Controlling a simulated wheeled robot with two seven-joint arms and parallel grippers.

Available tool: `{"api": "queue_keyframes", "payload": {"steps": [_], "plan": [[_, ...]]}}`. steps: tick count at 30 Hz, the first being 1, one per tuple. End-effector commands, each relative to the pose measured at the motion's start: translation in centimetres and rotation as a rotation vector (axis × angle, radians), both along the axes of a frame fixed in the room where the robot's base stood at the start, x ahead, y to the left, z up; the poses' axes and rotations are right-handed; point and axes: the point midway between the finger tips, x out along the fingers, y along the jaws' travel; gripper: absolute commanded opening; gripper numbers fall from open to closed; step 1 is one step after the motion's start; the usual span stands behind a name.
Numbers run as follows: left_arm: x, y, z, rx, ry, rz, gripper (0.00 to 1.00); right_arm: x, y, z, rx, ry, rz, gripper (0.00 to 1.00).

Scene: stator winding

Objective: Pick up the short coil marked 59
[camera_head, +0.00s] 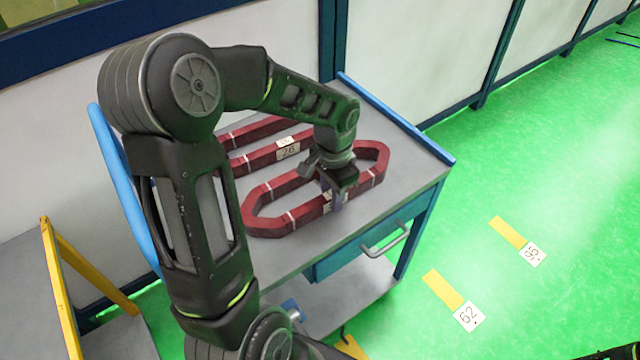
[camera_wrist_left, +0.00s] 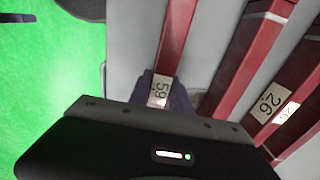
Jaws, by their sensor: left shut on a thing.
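The short coil marked 59 (camera_head: 269,197) is a dark red oval ring with white bands, lying on the grey top of a cart in the head view. In the left wrist view its near straight side (camera_wrist_left: 178,38) runs up from my gripper, with the white 59 label between the fingers. My left gripper (camera_head: 334,195) comes down from above and is shut on this side of the coil; it also shows in the left wrist view (camera_wrist_left: 160,95). The fingers partly hide the label in the head view.
Another red coil marked 26 (camera_head: 288,151) lies just behind on the cart top (camera_head: 408,161), partly hidden by my arm; its label shows in the left wrist view (camera_wrist_left: 268,103). The cart has blue raised edges and a drawer handle (camera_head: 385,243). Green floor lies to the right.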

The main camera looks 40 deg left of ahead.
Motion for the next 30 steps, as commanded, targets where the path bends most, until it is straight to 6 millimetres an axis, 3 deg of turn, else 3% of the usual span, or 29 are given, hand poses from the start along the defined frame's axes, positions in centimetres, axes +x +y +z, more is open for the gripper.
{"api": "queue_keyframes", "payload": {"steps": [20,26,30], "plan": [[0.1,0.0,0.3,0.001,-0.003,0.000,0.00,0.0,0.0,0.0,0.000,0.000,0.000,0.00],[0.2,0.0,1.9,0.001,-0.006,-0.001,0.00,0.0,0.0,-0.1,0.000,0.000,0.000,0.00],[0.2,0.1,4.2,0.004,-0.009,0.000,0.00,0.0,0.0,-0.3,0.001,-0.001,0.001,0.00]]}}
